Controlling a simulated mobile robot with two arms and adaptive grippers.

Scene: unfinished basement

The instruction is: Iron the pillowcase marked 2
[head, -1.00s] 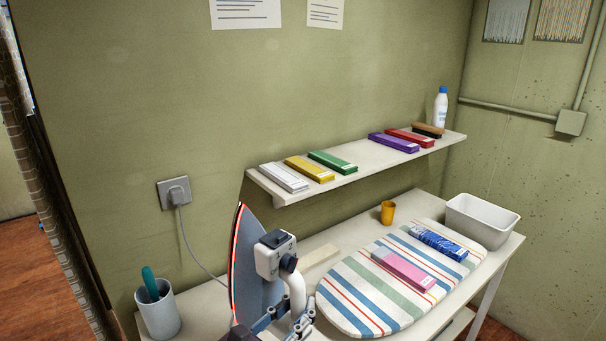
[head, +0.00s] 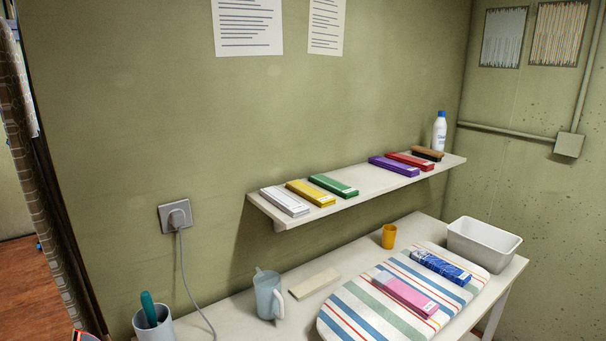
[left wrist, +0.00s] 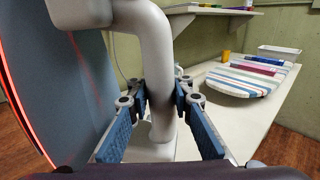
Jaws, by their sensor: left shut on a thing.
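My left gripper (left wrist: 163,95) is shut on the pale curved handle of the iron (left wrist: 90,90), whose large blue-grey plate with a glowing red edge stands upright at left in the left wrist view. In the head view only a small red and dark tip, apparently the iron's, shows at the bottom left. A folded pink cloth (head: 404,297) and a folded blue patterned cloth (head: 440,266) lie on the striped ironing board (head: 352,313). Both carry pale labels, too small to read, so I cannot tell which is marked 2. My right gripper is out of view.
A shelf (head: 358,186) holds several coloured folded bundles and a white bottle (head: 439,132). On the table stand a jug (head: 268,295), a flat pale slab (head: 314,283), an orange cup (head: 389,236), a white bin (head: 484,243) and a holder (head: 153,328). A cord hangs from the wall socket (head: 176,215).

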